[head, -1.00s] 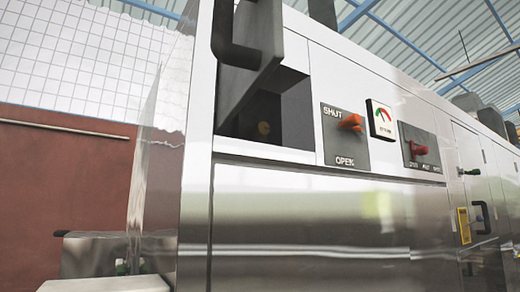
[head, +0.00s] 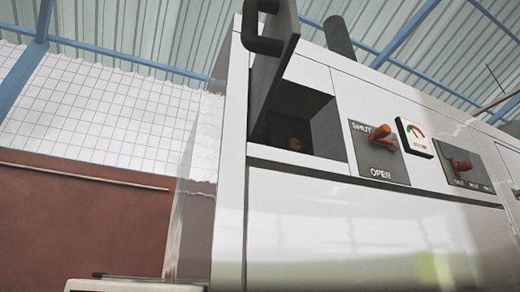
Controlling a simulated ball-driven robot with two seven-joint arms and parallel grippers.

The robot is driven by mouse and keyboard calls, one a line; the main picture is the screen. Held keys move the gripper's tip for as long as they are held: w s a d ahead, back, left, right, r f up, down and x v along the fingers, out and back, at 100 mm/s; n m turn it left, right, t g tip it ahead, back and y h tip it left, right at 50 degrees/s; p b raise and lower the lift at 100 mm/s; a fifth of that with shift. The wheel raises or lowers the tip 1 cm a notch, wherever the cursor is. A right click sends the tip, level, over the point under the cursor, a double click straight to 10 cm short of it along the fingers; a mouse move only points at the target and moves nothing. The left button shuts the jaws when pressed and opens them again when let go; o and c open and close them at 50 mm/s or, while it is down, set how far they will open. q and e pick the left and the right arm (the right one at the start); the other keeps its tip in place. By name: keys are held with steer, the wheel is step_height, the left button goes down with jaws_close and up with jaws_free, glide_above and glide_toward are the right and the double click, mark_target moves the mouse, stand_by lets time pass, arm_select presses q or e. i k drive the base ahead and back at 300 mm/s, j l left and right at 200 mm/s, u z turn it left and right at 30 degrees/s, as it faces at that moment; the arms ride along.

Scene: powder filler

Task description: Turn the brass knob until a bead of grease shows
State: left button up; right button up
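A small round brass-coloured knob (head: 295,142) shows dimly inside a dark square recess (head: 318,112) in the machine's front. It is in shadow, and I cannot make out any grease on it. A dark door (head: 277,62) with a black bar handle (head: 262,47) stands open at the recess's left side and covers part of the opening. Neither of my grippers is in view.
Right of the recess are an orange lever (head: 382,135) on a SHUT/OPEN plate, a dial gauge (head: 415,138) and a red switch (head: 460,165). The lever points toward SHUT. A pale flat-topped thing (head: 130,286) shows at the bottom left.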

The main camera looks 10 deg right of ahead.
mark_target(294, 145)
steer(key=l+u, duration=0.45)
steer(key=l, duration=0.45)
steer(key=l+u, duration=0.45)
steer(key=l, duration=0.5)
